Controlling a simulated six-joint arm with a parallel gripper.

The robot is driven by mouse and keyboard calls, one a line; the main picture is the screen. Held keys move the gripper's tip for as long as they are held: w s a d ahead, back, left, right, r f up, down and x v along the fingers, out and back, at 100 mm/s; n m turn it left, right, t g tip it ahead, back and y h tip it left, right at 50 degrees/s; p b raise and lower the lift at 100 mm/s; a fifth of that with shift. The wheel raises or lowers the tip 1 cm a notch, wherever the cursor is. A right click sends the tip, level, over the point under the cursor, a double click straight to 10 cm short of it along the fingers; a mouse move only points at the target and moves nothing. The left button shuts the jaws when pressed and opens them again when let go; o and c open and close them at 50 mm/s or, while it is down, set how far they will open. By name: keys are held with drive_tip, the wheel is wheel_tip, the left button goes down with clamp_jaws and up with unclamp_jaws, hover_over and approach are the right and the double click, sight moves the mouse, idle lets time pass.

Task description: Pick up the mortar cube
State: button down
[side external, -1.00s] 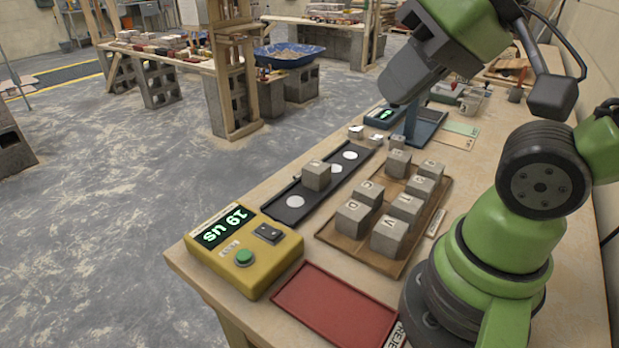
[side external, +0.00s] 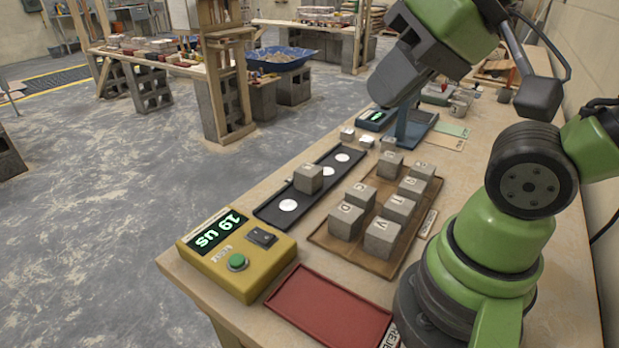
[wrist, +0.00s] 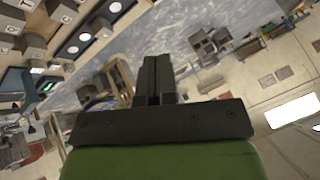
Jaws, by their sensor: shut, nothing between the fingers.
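Several grey mortar cubes with letters stand in rows on a brown tray (side external: 328,238); one front cube (side external: 346,221) is nearest the yellow box. One more cube (side external: 308,178) sits on a black strip tray (side external: 268,212) marked with white discs. My gripper (side external: 386,98) is up in the air beyond the brown tray, tilted, clear of these cubes. In the wrist view, its fingers (wrist: 157,78) are together with nothing between them. That view also shows cubes at its upper left, including one cube (wrist: 35,46).
A yellow box (side external: 238,252) with a green button and display reading "19 us" stands at the table's front left. A red tray (side external: 330,305) lies empty in front. A blue stand (side external: 408,132) and small blocks (side external: 347,134) are at the back.

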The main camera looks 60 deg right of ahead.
drive_tip(key=shift+c, duration=1.6)
unclamp_jaws()
